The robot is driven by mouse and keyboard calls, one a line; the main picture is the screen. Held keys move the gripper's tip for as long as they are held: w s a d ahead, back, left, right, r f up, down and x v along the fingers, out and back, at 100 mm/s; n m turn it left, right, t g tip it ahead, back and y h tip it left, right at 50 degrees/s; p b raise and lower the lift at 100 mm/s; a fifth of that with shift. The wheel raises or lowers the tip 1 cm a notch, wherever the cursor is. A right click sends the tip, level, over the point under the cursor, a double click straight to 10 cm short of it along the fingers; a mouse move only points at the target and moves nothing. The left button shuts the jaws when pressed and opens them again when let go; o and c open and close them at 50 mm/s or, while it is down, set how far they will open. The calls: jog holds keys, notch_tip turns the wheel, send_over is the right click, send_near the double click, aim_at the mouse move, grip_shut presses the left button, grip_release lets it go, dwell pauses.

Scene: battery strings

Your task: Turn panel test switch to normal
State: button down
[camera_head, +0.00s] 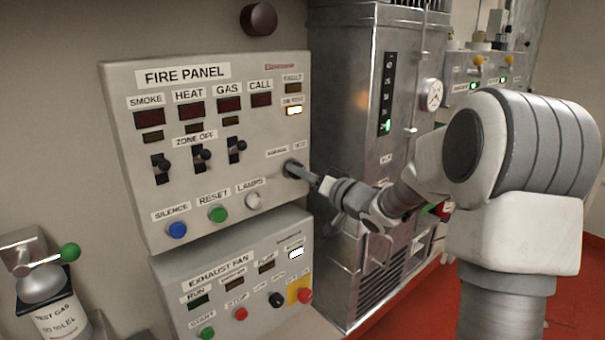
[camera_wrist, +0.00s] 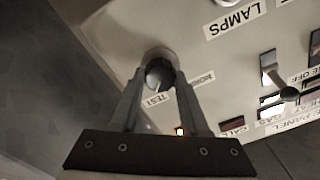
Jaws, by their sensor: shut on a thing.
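The grey fire panel (camera_head: 225,235) hangs on the wall in the head view. Its test switch (camera_head: 290,164) is at the lower right of the panel face, under the labels NORMAL, to the left, and TEST, to the right. My gripper (camera_head: 303,172) reaches in from the right and is shut on the switch. In the wrist view the round switch (camera_wrist: 161,56) sits between the fingertips of my gripper (camera_wrist: 161,80). The fingers partly hide the switch, so its exact angle is unclear. The IN TEST lamp (camera_head: 294,110) glows.
Zone-off levers (camera_head: 201,154) and the silence, reset and lamps buttons (camera_head: 218,214) are left of the switch. The exhaust fan panel (camera_head: 220,278) is below. A tall metal cabinet (camera_head: 345,90) stands close on the right. A test gas bottle (camera_head: 57,315) is at lower left.

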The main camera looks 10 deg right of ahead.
jog(key=shift+n, duration=0.3)
jog(key=shift+s+a+f+n+b, duration=0.1)
jog(key=shift+n+b, duration=3.3)
jog(key=shift+n, duration=0.9)
jog(key=shift+a+n+b, duration=0.1)
jog(key=shift+n+b, duration=3.25)
jog(key=shift+n, duration=0.95)
jog(key=shift+c, duration=2.1)
grip_release()
jog(key=shift+s+d, duration=0.1)
